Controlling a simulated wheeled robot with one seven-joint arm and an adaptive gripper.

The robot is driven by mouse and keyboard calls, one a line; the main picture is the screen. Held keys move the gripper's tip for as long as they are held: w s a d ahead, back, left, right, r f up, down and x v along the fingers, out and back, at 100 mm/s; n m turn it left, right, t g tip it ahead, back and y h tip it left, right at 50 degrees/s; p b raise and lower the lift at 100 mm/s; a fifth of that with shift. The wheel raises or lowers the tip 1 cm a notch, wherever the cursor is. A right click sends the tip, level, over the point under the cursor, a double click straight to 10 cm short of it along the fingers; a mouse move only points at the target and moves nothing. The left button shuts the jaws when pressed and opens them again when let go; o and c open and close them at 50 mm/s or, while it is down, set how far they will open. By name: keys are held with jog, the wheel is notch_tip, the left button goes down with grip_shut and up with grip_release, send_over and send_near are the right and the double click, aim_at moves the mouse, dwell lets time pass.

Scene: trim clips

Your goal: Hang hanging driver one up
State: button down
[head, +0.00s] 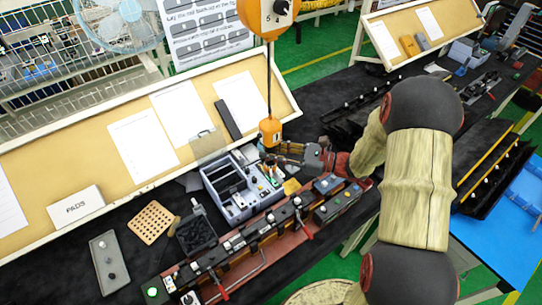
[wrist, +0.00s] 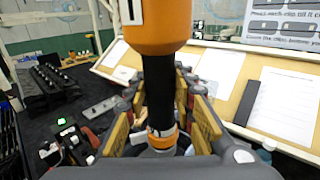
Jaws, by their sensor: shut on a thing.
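The hanging driver (head: 270,131) has an orange upper body and hangs on a dark cord below an orange balancer (head: 267,17). In the wrist view the driver (wrist: 158,30) fills the top middle, with a black shaft below and an orange band near its lower end. My gripper (head: 274,157) is at the driver's lower part, above the bench. In the wrist view the yellow-padded fingers of my gripper (wrist: 163,105) stand either side of the black shaft, shut on it. The driver looks about upright. Its lower tip is hidden.
A grey-blue parts tray (head: 213,178) stands just below and left of my gripper. A long red-brown fixture (head: 235,265) with clips lies along the bench front. A sloped tan board (head: 90,135) with paper sheets rises behind. A white box (head: 76,207) stands at left.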

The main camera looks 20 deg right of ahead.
notch_tip(320, 180, up, 5)
jog(key=p, duration=0.3)
jog(key=shift+f, duration=0.1)
jog(key=c, duration=1.4)
grip_release()
jog(key=shift+o, duration=1.3)
jog(key=o, duration=0.7)
jog(key=shift+d, duration=0.1)
